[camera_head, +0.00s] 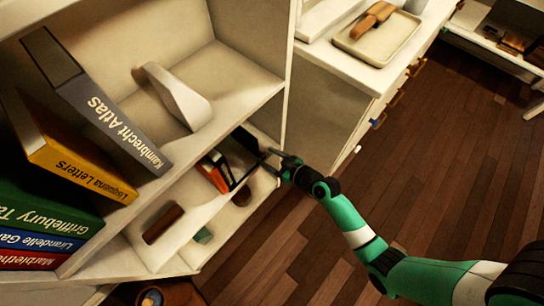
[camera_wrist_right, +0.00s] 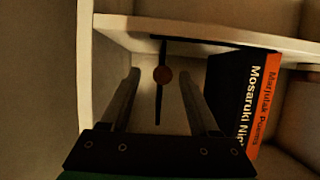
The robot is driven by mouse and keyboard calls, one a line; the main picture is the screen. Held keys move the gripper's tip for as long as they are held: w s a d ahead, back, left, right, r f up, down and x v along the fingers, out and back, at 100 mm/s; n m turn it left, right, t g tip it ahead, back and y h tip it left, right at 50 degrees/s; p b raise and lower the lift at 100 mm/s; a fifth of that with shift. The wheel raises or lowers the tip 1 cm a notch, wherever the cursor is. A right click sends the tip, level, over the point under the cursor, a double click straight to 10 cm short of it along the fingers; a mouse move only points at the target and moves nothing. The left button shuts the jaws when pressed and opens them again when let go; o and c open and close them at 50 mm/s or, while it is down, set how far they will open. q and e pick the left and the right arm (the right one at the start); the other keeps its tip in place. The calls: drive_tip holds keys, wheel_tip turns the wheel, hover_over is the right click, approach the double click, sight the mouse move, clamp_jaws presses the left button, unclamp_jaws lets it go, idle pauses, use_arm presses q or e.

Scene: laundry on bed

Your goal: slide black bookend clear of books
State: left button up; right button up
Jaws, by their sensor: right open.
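The black bookend shows in the right wrist view as a thin, dark upright plate (camera_wrist_right: 158,100) with a round brown disc on its front. It stands left of a black book (camera_wrist_right: 232,100) and an orange book (camera_wrist_right: 267,98), with a visible gap between plate and books. In the head view the orange book (camera_head: 214,173) leans on the lower shelf. My right gripper (camera_head: 268,157) is open at the right end of that shelf. Its fingers (camera_wrist_right: 160,95) lie on either side of the plate in the wrist view; I see no contact. My left gripper is out of view.
A shelf board (camera_wrist_right: 215,33) runs above the fingers, and a pale side wall (camera_wrist_right: 84,75) stands at left. The upper shelf (camera_head: 225,75) holds a grey atlas (camera_head: 105,115) and a white bookend (camera_head: 175,95). A brown cylinder (camera_head: 163,224) lies below.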

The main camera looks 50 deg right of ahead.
drive_tip(key=p+v, duration=0.3)
drive_tip(key=v, duration=0.8)
drive_tip(key=shift+s, duration=0.3)
drive_tip(key=shift+r, duration=0.15)
